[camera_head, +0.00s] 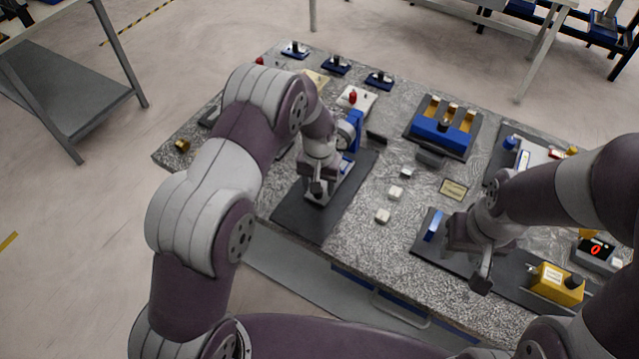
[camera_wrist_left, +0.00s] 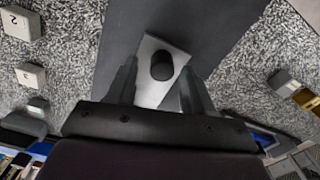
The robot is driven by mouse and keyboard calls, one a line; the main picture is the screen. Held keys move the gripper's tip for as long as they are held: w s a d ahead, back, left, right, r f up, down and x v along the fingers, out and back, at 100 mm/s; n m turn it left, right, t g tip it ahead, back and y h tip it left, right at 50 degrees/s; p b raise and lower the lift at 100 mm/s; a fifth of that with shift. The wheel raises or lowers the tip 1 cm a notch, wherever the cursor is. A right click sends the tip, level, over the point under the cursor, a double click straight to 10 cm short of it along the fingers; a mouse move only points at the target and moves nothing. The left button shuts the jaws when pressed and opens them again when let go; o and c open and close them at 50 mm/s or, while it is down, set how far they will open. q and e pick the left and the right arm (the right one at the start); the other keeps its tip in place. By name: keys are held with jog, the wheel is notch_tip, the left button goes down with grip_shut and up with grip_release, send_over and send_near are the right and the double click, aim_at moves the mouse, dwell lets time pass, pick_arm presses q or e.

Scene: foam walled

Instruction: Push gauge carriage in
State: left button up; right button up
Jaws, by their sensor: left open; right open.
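A round dial gauge (camera_head: 346,134) on a blue upright (camera_head: 356,128) stands at the far end of a dark mat (camera_head: 302,212), left of the bench's middle. A silver plate with a black knob (camera_wrist_left: 162,66) lies on this mat; I cannot tell for certain that it is the gauge carriage. My left gripper (camera_head: 318,188) is over the plate; in the left wrist view its open fingers (camera_wrist_left: 160,88) are on either side of it. Contact is unclear. My right gripper (camera_head: 474,262) is open, low over another dark mat, right of a small blue block (camera_head: 433,226). Its fingertips are partly hidden.
Small white blocks (camera_head: 383,216) lie between the two mats. A blue fixture with yellow parts (camera_head: 441,131) stands behind them.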

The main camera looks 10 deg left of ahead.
pick_arm(q)
notch_tip(320, 180, up, 12)
jog(key=b, duration=0.2)
jog(key=shift+r, duration=0.2)
jog(key=s+a, duration=0.4)
jog(key=s, duration=0.6)
jog(key=s+a+r+t, duration=0.1)
jog(key=s+a, duration=0.3)
jog(key=s, duration=0.6)
jog(key=shift+r+n, duration=0.15)
jog(key=shift+n, duration=0.25)
jog(key=shift+s, duration=0.2)
dwell(0.4)
